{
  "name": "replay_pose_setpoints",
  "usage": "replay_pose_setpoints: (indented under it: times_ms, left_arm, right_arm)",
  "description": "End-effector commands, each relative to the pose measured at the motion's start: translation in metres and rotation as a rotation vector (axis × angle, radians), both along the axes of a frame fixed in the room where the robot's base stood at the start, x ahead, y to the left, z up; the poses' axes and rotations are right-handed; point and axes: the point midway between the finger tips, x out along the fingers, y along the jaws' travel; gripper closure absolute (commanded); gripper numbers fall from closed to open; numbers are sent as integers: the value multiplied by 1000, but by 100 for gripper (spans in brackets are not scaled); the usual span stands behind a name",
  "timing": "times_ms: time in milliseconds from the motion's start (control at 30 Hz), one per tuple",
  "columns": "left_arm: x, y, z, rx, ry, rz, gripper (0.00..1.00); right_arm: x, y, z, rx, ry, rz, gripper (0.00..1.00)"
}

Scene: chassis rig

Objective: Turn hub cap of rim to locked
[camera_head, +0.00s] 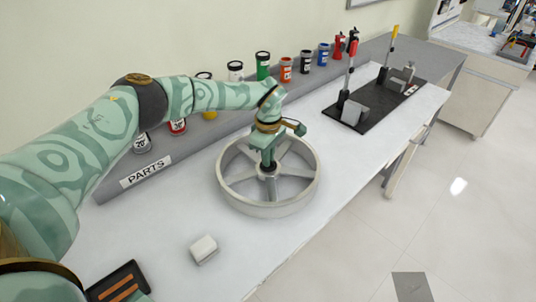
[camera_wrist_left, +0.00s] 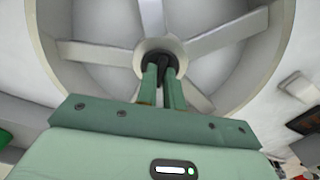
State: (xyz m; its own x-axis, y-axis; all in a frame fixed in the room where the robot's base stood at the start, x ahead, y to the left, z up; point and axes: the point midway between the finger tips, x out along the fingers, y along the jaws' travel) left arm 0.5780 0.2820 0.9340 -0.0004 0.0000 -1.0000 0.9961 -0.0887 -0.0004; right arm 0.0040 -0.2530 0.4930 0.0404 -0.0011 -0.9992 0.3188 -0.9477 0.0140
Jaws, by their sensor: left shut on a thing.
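A light grey spoked rim (camera_head: 232,192) lies flat on the white workbench in the head view. It fills the upper part of the left wrist view (camera_wrist_left: 104,54). The dark hub cap (camera_wrist_left: 150,46) sits at its centre, partly hidden by my fingers. My left gripper (camera_head: 268,166) points down over the middle of the rim. In the left wrist view its two green fingers (camera_wrist_left: 162,72) are shut on the hub cap. Whether the cap stands at locked cannot be read. My right gripper is not in view.
A small white block (camera_head: 203,249) and a dark tray (camera_head: 118,284) lie on the near bench. Several coloured cans (camera_head: 286,70) stand on the grey shelf marked PARTS. A black plate with clamps (camera_head: 374,103) lies farther along the bench. Bench (camera_head: 270,240) is clear in front of the rim.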

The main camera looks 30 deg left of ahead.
Motion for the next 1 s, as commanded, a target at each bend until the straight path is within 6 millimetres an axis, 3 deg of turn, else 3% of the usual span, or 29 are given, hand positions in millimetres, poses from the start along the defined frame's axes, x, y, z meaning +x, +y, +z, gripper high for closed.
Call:
replay_pose_setpoints:
  times_ms: [400,1000]
  left_arm:
    - [0,-1,1,-1,-2,-225,100]
    - [0,-1,1,-1,-1,-270,100]
  right_arm:
    - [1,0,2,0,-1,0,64]
    - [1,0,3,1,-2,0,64]
